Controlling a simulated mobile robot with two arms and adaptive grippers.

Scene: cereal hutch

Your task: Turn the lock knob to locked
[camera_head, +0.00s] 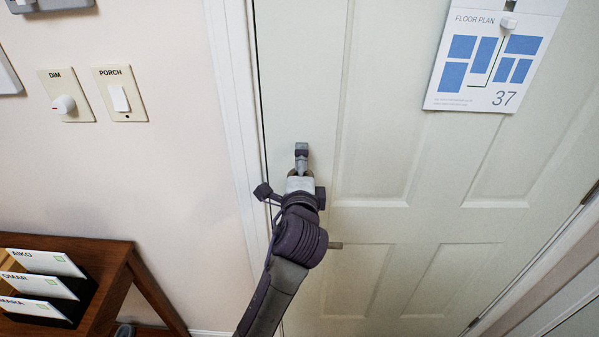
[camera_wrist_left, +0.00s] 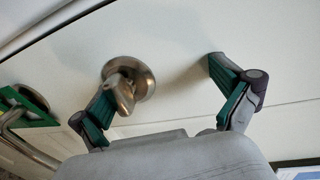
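The lock knob is a metal thumb-turn on a round rose (camera_wrist_left: 145,80) on the pale panelled door (camera_head: 375,120). In the left wrist view its turn piece (camera_wrist_left: 124,95) stands out toward my gripper, close beside the left-hand finger. My left gripper (camera_wrist_left: 168,85) is open, its two green-padded fingers wide apart. I cannot tell whether a finger touches the knob. In the head view my left gripper (camera_head: 301,165) is in front of the door near its left edge and mostly hides the knob. My right gripper is not in view.
A lever handle (camera_head: 335,245) pokes out right of my arm, low on the door. A floor plan sheet (camera_head: 492,55) hangs at upper right. Dimmer (camera_head: 67,97) and porch switch (camera_head: 121,95) are on the left wall. A wooden stand (camera_head: 118,270) with labelled cards is at lower left.

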